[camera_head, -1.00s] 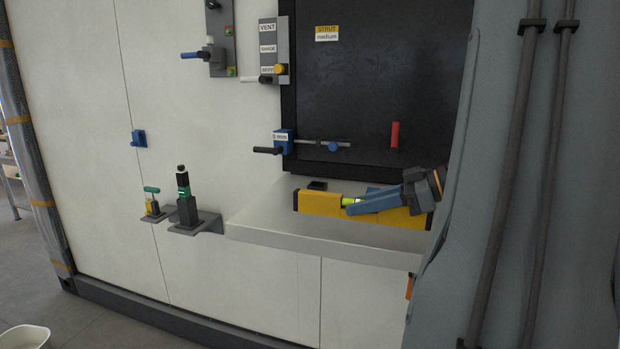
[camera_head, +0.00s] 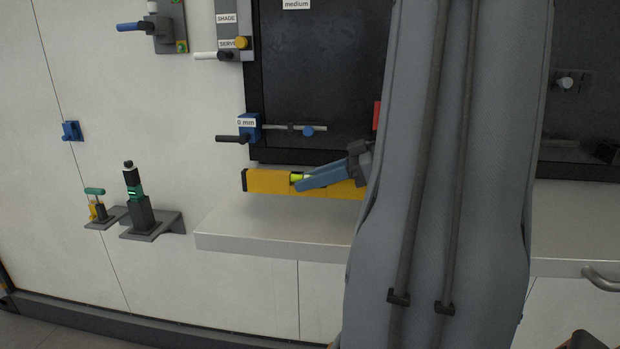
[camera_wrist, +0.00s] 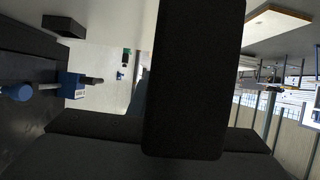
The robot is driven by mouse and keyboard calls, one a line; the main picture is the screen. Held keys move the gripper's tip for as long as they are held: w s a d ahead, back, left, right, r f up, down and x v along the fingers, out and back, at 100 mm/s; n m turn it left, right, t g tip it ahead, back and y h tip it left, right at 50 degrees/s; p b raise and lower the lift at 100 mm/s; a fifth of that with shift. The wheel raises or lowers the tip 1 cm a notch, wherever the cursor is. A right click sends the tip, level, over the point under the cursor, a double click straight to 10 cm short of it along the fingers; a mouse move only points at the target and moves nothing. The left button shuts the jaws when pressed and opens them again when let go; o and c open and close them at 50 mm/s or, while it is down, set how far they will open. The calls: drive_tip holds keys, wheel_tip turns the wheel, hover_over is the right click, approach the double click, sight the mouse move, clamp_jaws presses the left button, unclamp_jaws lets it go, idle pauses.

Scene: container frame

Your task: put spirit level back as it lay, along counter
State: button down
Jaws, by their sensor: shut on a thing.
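The spirit level (camera_head: 268,181) is a long yellow bar with a black left end and a bright green vial. It lies roughly level, lengthwise along the counter (camera_head: 275,232), just below the black panel. It appears to be above the counter top, but I cannot tell the gap. My gripper (camera_head: 322,180), with blue fingers, is shut on the level at the vial. My own arm hides the level's right end. In the wrist view a large dark bar fills the middle; I cannot tell which part it is.
A blue latch with a dark handle (camera_head: 235,138) sits above the level's left end. A dark tool with a green band (camera_head: 134,190) stands on a small shelf left of the counter. The counter's left part is bare. A handle (camera_head: 603,279) is at the right.

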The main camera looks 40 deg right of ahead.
sight(313, 219)
drive_tip(key=shift+s+d+r, duration=0.1)
drive_tip(key=shift+s, duration=0.05)
drive_tip(key=shift+f+p, duration=0.2)
drive_tip(key=shift+p, duration=0.2)
drive_tip(key=shift+f+b, duration=0.5)
drive_tip(key=shift+f, duration=2.05)
drive_tip(key=shift+p, duration=1.3)
drive_tip(key=shift+f, duration=0.6)
drive_tip(key=c, duration=1.5)
unclamp_jaws()
